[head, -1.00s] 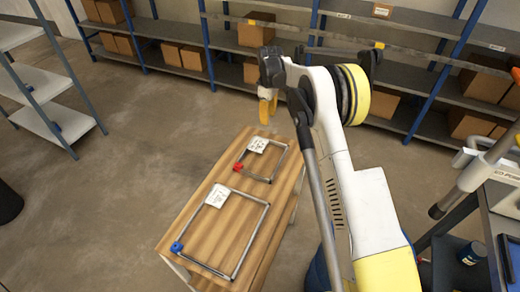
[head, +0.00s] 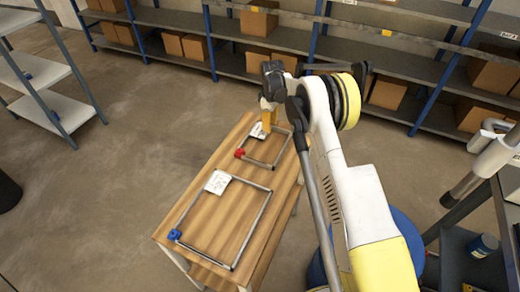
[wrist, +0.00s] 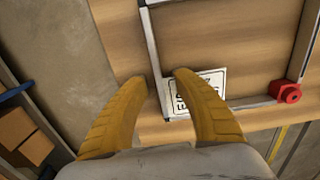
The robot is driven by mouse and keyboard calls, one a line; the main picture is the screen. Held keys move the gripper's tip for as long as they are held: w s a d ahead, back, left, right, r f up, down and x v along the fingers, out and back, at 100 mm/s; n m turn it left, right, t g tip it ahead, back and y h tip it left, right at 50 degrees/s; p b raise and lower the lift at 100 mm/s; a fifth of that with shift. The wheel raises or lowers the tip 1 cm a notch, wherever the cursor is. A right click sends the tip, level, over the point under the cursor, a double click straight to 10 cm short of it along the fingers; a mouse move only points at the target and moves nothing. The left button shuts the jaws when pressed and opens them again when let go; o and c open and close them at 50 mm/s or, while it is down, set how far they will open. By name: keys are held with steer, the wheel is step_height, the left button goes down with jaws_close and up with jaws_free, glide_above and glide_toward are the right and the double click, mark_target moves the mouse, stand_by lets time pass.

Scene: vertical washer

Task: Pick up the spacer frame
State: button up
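Two thin grey rectangular frames lie flat on a wooden table (head: 218,222); I cannot tell which is called the spacer frame. The smaller one (head: 262,163), at the far end, has a red corner piece (head: 239,153) and a white label. The larger one (head: 254,230), nearer, has a blue corner piece (head: 174,235) and a white label (head: 217,182). My gripper (head: 268,124) points down over the small frame's far labelled end. In the wrist view, its yellow fingers (wrist: 163,80) are open. A bar of the small frame (wrist: 152,48) shows between the fingertips, beside the label (wrist: 200,92); contact is unclear.
Shelves with cardboard boxes (head: 258,20) stand along the back wall. A white-shelved rack (head: 55,95) is at the left. A dark workbench with a blue can (head: 484,245) is at the right. The floor left of the table is clear.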

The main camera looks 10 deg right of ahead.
steer(key=shift+r, duration=0.1)
jaws_close()
